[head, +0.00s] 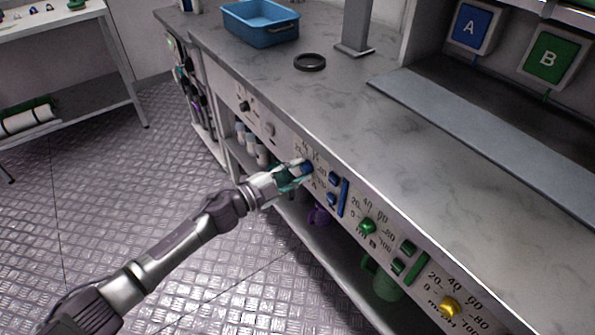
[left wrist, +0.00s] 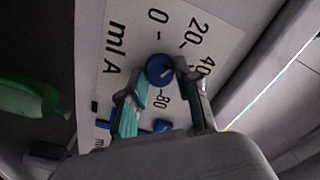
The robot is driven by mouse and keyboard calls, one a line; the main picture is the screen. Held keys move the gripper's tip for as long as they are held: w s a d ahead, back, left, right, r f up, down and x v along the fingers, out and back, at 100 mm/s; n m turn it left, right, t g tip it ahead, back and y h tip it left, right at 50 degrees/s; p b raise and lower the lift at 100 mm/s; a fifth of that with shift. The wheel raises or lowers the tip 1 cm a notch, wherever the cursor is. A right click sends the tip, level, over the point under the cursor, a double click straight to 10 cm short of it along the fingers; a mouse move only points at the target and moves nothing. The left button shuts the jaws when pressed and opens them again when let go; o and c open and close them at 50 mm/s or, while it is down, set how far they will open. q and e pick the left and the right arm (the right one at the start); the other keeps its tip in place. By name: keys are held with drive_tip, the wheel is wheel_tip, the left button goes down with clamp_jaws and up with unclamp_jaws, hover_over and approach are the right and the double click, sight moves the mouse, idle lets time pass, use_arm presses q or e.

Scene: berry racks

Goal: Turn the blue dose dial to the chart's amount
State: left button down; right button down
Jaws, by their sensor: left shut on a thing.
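The blue dose dial (left wrist: 160,70) sits on a white scale plate marked "ml A" (left wrist: 118,50) in the left wrist view. Numbers 0, 20, 40 and 80 show around it. A short pale line crosses the dial face; I cannot tell for sure which mark it points to. My left gripper (head: 294,173) reaches the front panel, shut on the blue dial (head: 306,167), with a finger on either side in the left wrist view (left wrist: 160,88). I do not see a readable dose chart. My right gripper is not in view.
Blue buttons (head: 333,179) sit beside the dial. A green dial (head: 367,226) and a yellow dial (head: 450,306) follow along the panel. The counter holds a blue tray (head: 260,30) and a black ring (head: 309,62).

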use_arm(q)
drive_tip(key=shift+f+m, duration=0.1)
drive_tip(key=shift+m, duration=0.8)
drive_tip(key=m+b, duration=0.1)
drive_tip(key=m, duration=0.1)
drive_tip(key=shift+m, duration=0.4)
drive_tip(key=m+b, duration=0.1)
drive_tip(key=m, duration=0.4)
drive_tip(key=shift+b, duration=0.3)
drive_tip(key=m+b, duration=0.2)
drive_tip(key=m, duration=0.4)
drive_tip(key=shift+f, duration=0.1)
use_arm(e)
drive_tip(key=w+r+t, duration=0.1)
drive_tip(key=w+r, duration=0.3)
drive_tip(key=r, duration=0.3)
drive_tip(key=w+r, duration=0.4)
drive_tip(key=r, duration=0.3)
use_arm(q)
drive_tip(key=m+b, duration=0.3)
drive_tip(key=m, duration=0.4)
drive_tip(key=shift+m+b, duration=0.3)
drive_tip(key=shift+b, duration=0.1)
drive_tip(key=shift+m+b, duration=0.35)
drive_tip(key=shift+m, duration=0.55)
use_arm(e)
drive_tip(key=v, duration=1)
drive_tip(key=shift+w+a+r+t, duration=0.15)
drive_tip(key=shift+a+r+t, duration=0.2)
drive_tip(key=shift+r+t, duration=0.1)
